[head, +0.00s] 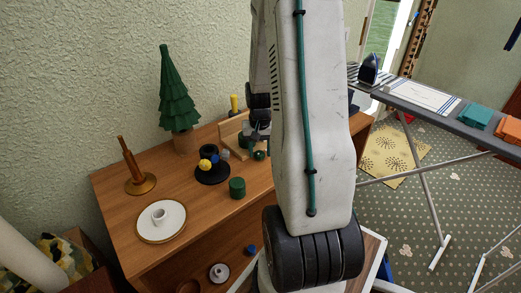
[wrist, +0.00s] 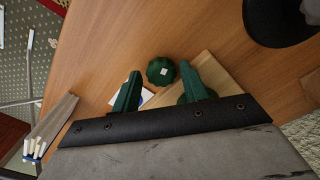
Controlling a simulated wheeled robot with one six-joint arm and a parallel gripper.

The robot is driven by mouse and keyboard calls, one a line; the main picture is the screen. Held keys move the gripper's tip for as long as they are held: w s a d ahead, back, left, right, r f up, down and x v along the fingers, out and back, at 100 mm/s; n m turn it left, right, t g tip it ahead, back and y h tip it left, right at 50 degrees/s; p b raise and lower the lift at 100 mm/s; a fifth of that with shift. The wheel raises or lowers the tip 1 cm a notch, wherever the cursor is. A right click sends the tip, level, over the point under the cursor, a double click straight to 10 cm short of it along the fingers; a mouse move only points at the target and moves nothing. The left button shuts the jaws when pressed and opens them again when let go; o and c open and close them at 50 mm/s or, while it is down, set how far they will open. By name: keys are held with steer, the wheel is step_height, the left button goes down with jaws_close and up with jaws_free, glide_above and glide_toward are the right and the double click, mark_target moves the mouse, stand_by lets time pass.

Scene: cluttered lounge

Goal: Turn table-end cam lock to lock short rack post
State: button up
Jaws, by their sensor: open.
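A dark green round knob (wrist: 161,71) with a scalloped edge and a pale square at its centre shows in the wrist view, by a light wooden board (wrist: 222,82). My gripper (wrist: 158,69) is open, its green fingers on either side of the knob with nothing clearly gripped. I cannot tell whether either finger touches it. In the head view my gripper (head: 259,131) is at the light wooden rack (head: 232,132), partly hidden by my arm. A yellow post (head: 235,104) stands upright there. A small green knob (head: 259,155) shows at the rack's near side. The short post cannot be made out.
An ironing board (head: 420,108) stands right.

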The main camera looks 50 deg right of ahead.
mark_target(260, 152)
steer(key=shift+w, duration=0.1)
steer(key=n, duration=0.4)
steer(key=shift+n, duration=0.3)
steer(key=n, duration=0.5)
steer(key=shift+r, duration=0.1)
step_height(260, 152, up, 7)
steer(key=shift+r, duration=0.1)
steer(key=s+a+r, duration=0.2)
steer(key=a+r, duration=0.5)
steer(key=a, duration=0.3)
steer(key=s+a+r+m, duration=0.1)
steer(key=s+a+r, duration=0.1)
steer(key=a+r, duration=0.5)
steer(key=a, duration=0.4)
steer(key=shift+a+r+m+t, duration=0.3)
steer(key=shift+r+t, duration=0.1)
steer(key=shift+o, duration=0.2)
